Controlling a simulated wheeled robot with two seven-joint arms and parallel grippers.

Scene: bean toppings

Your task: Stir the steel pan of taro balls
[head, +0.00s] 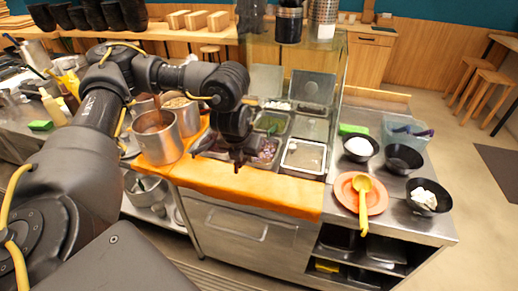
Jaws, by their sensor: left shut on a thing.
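My left gripper (236,154) hangs over the front of the counter, at the left edge of the sunken steel pans. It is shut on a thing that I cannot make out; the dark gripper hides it. A steel pan with purplish pieces (267,151), which look like taro balls, sits just right of the gripper. The gripper and arm hide part of this pan. I cannot tell whether anything held reaches into it. My right gripper is not in view.
Steel pots (158,137) stand left of the gripper. A pan with pale contents (303,157) lies right of the purplish one. An orange plate (376,205) with a yellow spoon (363,200) and black bowls (403,159) stand on the right counter. An orange cloth (240,190) covers the front edge.

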